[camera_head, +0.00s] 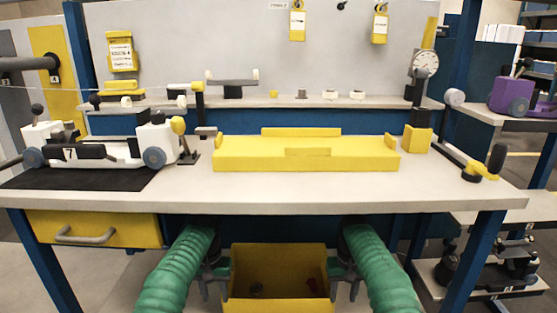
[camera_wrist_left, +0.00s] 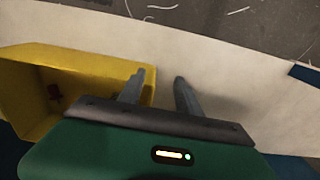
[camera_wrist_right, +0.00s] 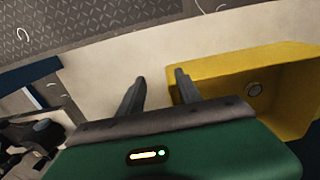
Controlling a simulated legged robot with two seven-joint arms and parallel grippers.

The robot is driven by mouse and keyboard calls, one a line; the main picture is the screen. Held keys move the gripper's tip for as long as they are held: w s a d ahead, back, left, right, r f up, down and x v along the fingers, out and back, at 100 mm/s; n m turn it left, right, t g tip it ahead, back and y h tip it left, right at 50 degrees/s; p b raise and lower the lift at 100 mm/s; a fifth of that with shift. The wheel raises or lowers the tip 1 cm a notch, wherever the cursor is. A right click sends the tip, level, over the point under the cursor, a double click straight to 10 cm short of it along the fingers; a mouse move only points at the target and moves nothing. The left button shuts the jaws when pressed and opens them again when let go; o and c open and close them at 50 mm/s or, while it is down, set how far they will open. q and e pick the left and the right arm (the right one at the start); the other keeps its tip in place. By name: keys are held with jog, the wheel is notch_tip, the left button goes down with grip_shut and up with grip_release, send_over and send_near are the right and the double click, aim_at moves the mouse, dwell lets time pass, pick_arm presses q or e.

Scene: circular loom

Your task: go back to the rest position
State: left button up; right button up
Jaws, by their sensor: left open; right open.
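My left gripper (camera_head: 216,278) hangs low in front of the workbench, at the left side of a yellow bin (camera_head: 277,306). In the left wrist view its two fingers (camera_wrist_left: 160,82) are apart with nothing between them. My right gripper (camera_head: 342,278) hangs at the right side of the same bin. In the right wrist view its fingers (camera_wrist_right: 159,82) are also apart and empty. Both grippers are below the level of the bench top (camera_head: 300,190). The yellow bin also shows in the left wrist view (camera_wrist_left: 60,70) and in the right wrist view (camera_wrist_right: 285,65).
A yellow fixture tray (camera_head: 300,164) lies on the bench top. A white wheeled device (camera_head: 45,137) stands on a black mat (camera_head: 80,180) at left. A yellow drawer (camera_head: 110,230) is under the bench's left end. A purple device (camera_head: 505,95) stands far right. The front bench strip is clear.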

pick_arm(q)
jog(key=s+a+f+t, duration=0.2)
jog(key=s, duration=2.8)
pick_arm(e)
jog(key=s+d+f+t, duration=0.1)
jog(key=s+f+t, duration=0.15)
jog(key=s, duration=2.75)
pick_arm(q)
notch_tip(320, 180, up, 48)
jog(key=s+p, duration=0.1)
jog(key=p, duration=4.8)
jog(key=shift+s+d, duration=0.25)
jog(key=shift+s, duration=0.1)
pick_arm(e)
jog(key=w+v, duration=0.3)
jog(key=v, duration=1.3)
jog(key=w+r+v, duration=0.1)
jog(key=w+v, duration=0.1)
jog(key=v, duration=1.4)
jog(key=w+r+v, duration=0.1)
jog(key=w+v, duration=0.2)
jog(key=v, duration=1.3)
jog(key=shift+w, duration=0.4)
pick_arm(q)
jog(key=shift+r, duration=0.1)
pick_arm(e)
jog(key=shift+d+f, duration=0.1)
